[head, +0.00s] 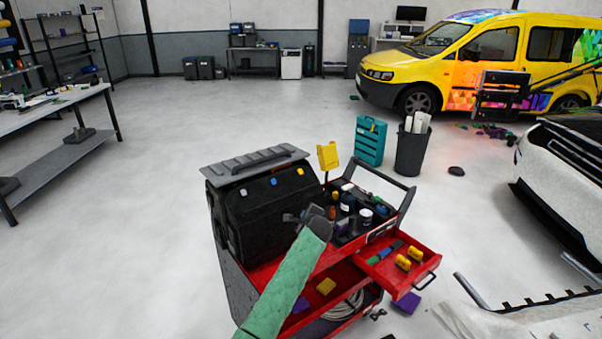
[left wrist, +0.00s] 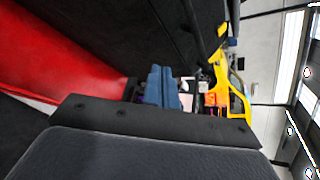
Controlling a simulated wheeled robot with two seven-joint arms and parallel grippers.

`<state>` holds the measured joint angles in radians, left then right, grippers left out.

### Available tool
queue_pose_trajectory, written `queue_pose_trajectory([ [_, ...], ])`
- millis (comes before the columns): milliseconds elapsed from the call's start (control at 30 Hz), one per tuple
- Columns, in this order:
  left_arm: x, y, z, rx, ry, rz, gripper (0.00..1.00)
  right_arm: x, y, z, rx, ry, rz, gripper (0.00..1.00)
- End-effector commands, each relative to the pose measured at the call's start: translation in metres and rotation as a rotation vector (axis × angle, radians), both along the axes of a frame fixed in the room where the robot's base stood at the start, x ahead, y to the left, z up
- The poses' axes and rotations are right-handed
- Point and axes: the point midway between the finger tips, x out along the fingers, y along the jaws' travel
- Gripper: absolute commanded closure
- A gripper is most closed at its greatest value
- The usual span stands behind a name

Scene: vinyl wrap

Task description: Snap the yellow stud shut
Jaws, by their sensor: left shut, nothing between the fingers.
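My right gripper is not in view.
The bag stands on a red tool cart (head: 400,252) with an open drawer at the right. Bottles and tools crowd the cart top beside the bag. A grey lid with a handle (head: 255,162) lies over the bag's top. Floor at the left is clear.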

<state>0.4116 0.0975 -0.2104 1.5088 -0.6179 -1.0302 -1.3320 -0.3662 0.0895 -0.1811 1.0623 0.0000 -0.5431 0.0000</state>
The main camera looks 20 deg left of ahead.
Motion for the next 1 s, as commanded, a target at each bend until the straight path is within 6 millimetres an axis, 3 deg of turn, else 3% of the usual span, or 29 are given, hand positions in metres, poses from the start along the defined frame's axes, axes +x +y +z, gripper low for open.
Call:
queue_pose_trajectory([
  [200,0.061,0.005,0.052,0.212,0.005,-0.066,1.00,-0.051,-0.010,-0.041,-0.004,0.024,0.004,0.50],
  [500,0.125,0.010,0.119,0.480,0.030,-0.132,1.00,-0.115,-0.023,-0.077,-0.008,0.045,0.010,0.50],
  [700,0.144,0.011,0.143,0.575,0.042,-0.152,1.00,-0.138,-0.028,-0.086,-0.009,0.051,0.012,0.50],
  [1000,0.148,0.012,0.148,0.595,0.045,-0.155,1.00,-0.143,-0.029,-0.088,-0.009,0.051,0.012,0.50],
])
